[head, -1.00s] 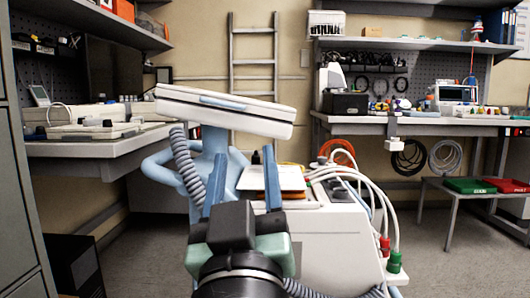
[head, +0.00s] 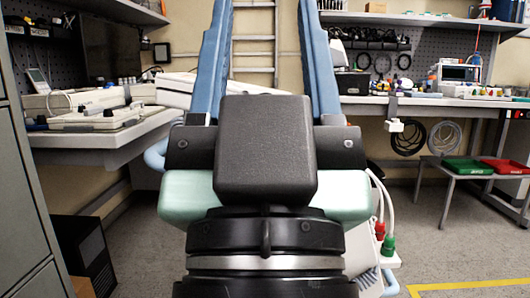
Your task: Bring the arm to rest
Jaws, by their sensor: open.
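My gripper (head: 264,30) is large in the middle of the head view. Its two blue fingers point up and stand wide apart, with nothing between them but the wall and a ladder behind. The black and pale green gripper body hides most of the white equipment cart (head: 362,262) behind it. Part of the cart's white top panel (head: 177,88) shows to the left of and between the fingers.
A left workbench (head: 110,150) carries white devices. A right workbench (head: 450,104) holds a monitor (head: 458,75) and small items. A low table bears a green tray (head: 467,168) and a red tray (head: 508,170). Floor at the right is clear, with a yellow line (head: 470,285).

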